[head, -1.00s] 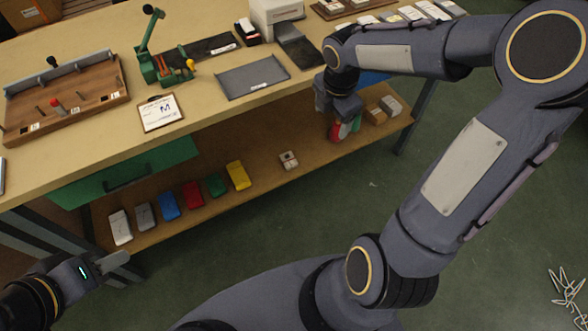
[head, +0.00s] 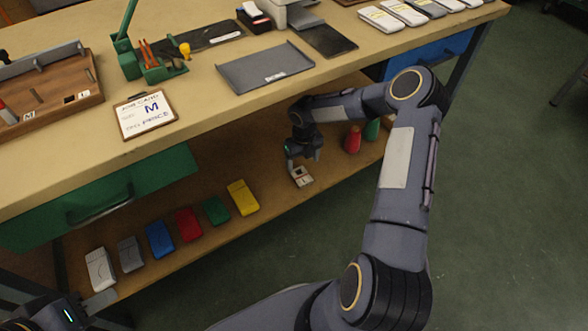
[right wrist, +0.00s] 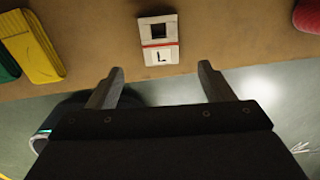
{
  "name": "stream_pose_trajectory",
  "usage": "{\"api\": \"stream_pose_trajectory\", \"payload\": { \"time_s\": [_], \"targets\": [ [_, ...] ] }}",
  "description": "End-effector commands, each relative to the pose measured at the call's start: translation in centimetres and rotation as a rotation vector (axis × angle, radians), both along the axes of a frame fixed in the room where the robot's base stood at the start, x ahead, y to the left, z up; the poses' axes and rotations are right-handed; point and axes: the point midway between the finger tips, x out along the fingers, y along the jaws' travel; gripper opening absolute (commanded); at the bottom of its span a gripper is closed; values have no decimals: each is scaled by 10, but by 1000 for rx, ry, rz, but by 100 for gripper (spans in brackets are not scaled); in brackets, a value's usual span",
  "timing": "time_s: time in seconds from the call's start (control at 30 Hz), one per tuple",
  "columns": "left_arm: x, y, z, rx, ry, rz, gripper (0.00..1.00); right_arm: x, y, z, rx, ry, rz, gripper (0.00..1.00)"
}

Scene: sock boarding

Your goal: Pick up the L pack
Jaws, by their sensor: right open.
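The L pack (right wrist: 158,42) is a small white box with a dark square window, a red band and a letter L. It lies on the lower shelf; in the head view the pack (head: 301,176) is just below my right gripper (head: 303,158). In the right wrist view my right gripper (right wrist: 160,85) is open and empty, its fingers apart on either side of the pack's line, with the pack beyond the tips. My left gripper (head: 100,302) is at the lower left, near the shelf's front edge; its jaws are unclear.
A red bottle-like object (head: 353,139) and a green one are to the right. The table top (head: 215,110) overhangs above.

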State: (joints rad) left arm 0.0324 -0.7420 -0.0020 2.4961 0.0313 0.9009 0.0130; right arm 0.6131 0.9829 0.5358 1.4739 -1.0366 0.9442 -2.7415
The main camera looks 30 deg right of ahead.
Motion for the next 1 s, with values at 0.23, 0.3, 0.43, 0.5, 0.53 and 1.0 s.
{"api": "stream_pose_trajectory", "payload": {
  "time_s": [0.23, 0.3, 0.43, 0.5, 0.53, 1.0],
  "targets": [
    [0, 0, -10, 0, 0, 0, 36, 0, 0, -27, 3, 3, 21, 75],
    [0, 0, -12, 0, 0, 0, 36, 0, 0, -33, 3, 3, 20, 75],
    [0, 0, -19, 0, 0, 0, 36, -1, -1, -45, 3, 3, 19, 75],
    [0, 0, -26, 0, 0, 0, 36, -2, -1, -56, 4, 3, 18, 75],
    [0, 0, -29, 0, 0, 0, 36, -2, 0, -61, 4, 4, 18, 75],
    [0, 0, -36, 0, 0, 0, 36, -2, -1, -83, 2, 2, 18, 67]
  ]
}}
